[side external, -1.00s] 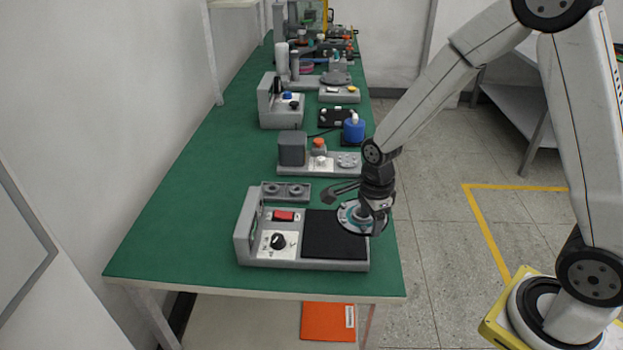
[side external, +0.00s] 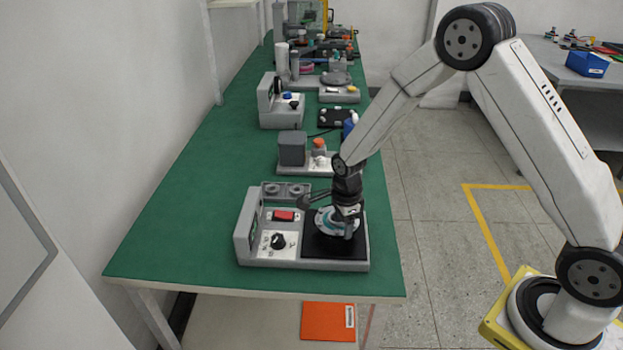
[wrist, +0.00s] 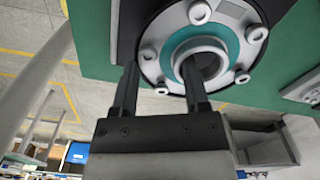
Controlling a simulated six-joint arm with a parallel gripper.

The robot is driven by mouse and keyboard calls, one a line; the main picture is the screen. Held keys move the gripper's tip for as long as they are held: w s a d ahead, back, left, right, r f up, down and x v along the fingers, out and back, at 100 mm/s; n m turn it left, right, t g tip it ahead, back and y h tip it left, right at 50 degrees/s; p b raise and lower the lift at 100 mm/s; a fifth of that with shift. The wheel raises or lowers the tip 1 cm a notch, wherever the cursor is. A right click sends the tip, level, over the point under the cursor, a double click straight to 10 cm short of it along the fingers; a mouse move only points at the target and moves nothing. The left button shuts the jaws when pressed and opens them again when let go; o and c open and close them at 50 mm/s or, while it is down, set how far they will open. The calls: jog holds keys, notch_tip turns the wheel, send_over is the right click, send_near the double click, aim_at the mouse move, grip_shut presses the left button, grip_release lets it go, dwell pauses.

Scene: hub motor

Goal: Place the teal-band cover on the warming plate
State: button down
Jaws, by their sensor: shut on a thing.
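The teal-band cover (side external: 330,221) is a round grey disc with a teal ring, a raised centre hub and several bolts. My gripper (side external: 347,228) is shut on it and holds it over the black warming plate (side external: 322,247), on the right of the grey unit. In the wrist view the cover (wrist: 226,42) fills the top, and my gripper's fingers (wrist: 164,88) reach up to it, one at the hub opening and one at the outer rim. Whether the cover touches the plate cannot be told.
The unit's control panel (side external: 278,241) has a black knob and a red switch (side external: 283,216). A grey holder with two round recesses (side external: 286,191) stands behind it. Other devices line the green table (side external: 200,180) farther back. The table's left side is clear.

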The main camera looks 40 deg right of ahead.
aim_at(341, 229)
jog(key=shift+w, duration=0.1)
jog(key=shift+w+f, duration=0.2)
jog(key=shift+f, duration=1.6)
jog(key=shift+f, duration=0.1)
jog(key=shift+c, duration=0.4)
grip_release()
notch_tip(341, 229, up, 12)
